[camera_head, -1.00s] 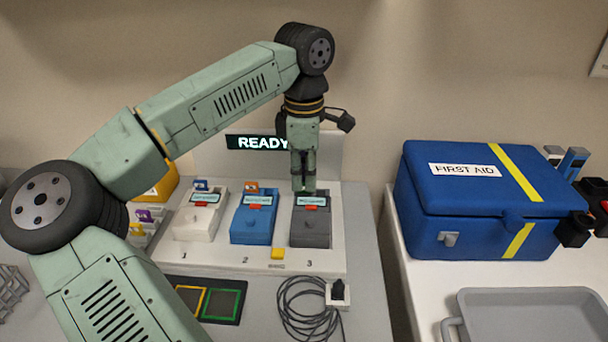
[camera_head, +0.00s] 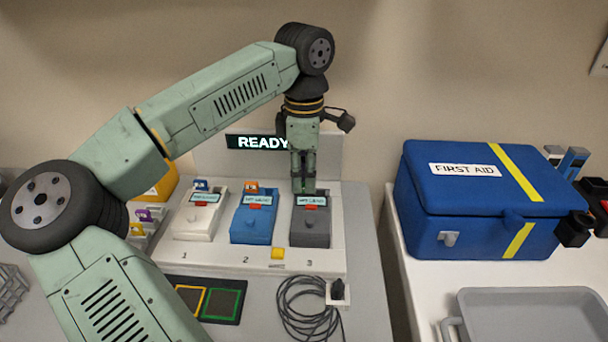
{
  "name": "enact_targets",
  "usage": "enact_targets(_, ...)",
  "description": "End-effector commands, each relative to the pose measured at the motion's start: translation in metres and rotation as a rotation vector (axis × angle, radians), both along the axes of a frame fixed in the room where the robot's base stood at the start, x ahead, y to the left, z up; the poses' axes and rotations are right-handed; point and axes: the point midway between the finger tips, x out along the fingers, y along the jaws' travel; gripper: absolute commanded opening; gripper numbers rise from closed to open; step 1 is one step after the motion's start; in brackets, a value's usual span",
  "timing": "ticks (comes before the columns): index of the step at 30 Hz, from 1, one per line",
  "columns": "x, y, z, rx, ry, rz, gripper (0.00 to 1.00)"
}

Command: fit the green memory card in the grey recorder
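The grey recorder (camera_head: 310,230) stands at position 3, the right end of a white stand, with a small screen and a red mark on top. My gripper (camera_head: 303,188) points straight down at the back of its top, with the fingertips at or just above the recorder's rear edge. The fingers look close together. I cannot make out the green memory card; the fingers or the recorder may hide it. Whether the fingers hold anything is too small to tell.
A blue recorder (camera_head: 252,225) and a white recorder (camera_head: 194,222) stand to the left, with coloured cards at their backs. A black pad (camera_head: 222,318) with yellow and green outlines and a coiled cable (camera_head: 300,310) lie in front. A first aid box (camera_head: 480,205) and grey tray (camera_head: 530,300) are right.

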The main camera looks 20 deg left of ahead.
Motion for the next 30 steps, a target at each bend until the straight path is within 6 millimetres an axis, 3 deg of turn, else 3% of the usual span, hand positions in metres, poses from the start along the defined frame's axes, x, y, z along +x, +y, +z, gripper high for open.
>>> enact_targets(30,0.000,0.000,0.036,0.000,-0.001,0.000,0.17)
